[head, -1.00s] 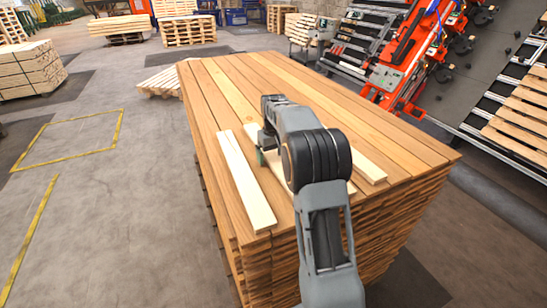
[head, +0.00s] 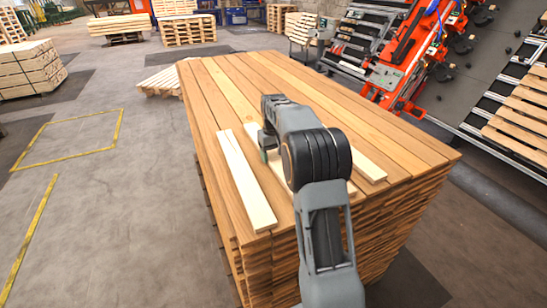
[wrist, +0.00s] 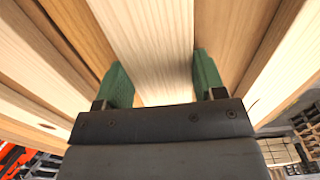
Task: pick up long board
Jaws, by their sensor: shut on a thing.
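Pale boards lie on top of a tall stack of brown planks. My gripper (head: 268,148) is down at the middle pale board (head: 277,177), which my arm partly hides in the head view. In the wrist view, the two green fingers (wrist: 162,82) are shut on this pale board (wrist: 152,40), one at each long side. The board looks flat on the stack; I see no clear gap under it. A second pale board (head: 246,185) lies just to the left, and another (head: 368,168) lies to the right of my arm.
The plank stack (head: 400,150) fills the middle, with bare planks behind and right. A red and grey machine (head: 400,75) stands beyond its right side. Clear floor with a yellow marked area (head: 70,140) lies to the left. Pallets stand farther back.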

